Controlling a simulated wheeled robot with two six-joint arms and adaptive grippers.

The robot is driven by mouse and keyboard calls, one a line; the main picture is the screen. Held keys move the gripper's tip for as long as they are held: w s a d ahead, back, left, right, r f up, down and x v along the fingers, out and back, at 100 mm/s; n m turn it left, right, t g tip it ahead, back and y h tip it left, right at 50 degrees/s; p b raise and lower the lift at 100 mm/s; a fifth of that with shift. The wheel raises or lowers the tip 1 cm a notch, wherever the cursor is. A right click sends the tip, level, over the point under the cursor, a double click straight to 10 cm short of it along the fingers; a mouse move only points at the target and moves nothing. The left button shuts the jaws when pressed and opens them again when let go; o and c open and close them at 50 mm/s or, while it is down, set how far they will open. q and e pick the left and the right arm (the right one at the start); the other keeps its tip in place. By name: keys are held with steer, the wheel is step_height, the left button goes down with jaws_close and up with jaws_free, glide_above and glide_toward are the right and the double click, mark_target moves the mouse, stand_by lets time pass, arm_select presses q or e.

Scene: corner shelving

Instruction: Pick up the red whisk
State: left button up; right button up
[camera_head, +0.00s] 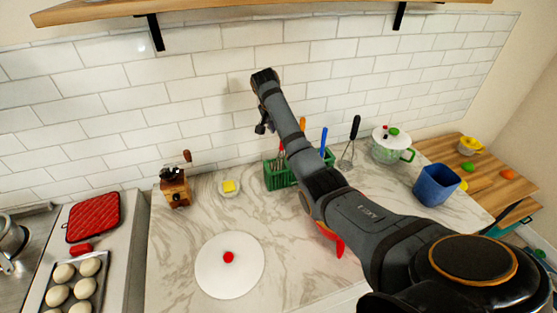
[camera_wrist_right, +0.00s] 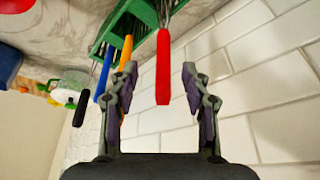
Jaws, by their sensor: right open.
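The red whisk (camera_wrist_right: 163,68) shows its red handle in the right wrist view, with metal wires at the green utensil basket (camera_wrist_right: 137,8). My right gripper (camera_wrist_right: 160,72) is open, and the handle appears between its two fingers with gaps on both sides. Whether the handle is fully at fingertip depth I cannot tell. In the head view my right gripper (camera_head: 261,127) is small and dark, above and left of the green basket (camera_head: 282,177); my arm covers part of the basket, and the red handle is not clear there. My left gripper is out of view.
An orange handle (camera_wrist_right: 126,50) and a blue handle (camera_wrist_right: 104,75) stand close beside the whisk. A black-handled utensil (camera_head: 354,130), a lidded glass pot (camera_head: 389,151) and a blue container (camera_head: 436,185) are right of the basket. The tiled wall (camera_head: 215,95) is close behind.

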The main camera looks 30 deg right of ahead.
mark_target(281, 154)
steer(key=x, duration=0.3)
steer(key=shift+w+d, duration=0.15)
steer(key=shift+w, duration=0.2)
steer(key=shift+w+f+p, duration=0.1)
steer(key=shift+f+p, duration=0.05)
steer(key=shift+p, duration=0.2)
steer(key=p+x, duration=0.2)
steer(key=x, duration=0.1)
steer(key=shift+d+f, duration=0.3)
steer(key=shift+f, duration=0.05)
steer(key=shift+w+d+f, duration=0.15)
steer(key=shift+w+f, duration=0.1)
steer(key=shift+f, duration=0.25)
steer(key=shift+s+r, duration=0.1)
steer(key=c, duration=0.6)
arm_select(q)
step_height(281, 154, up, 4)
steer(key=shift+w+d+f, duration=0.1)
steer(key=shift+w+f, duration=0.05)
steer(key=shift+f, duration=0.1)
arm_select(e)
jaws_close()
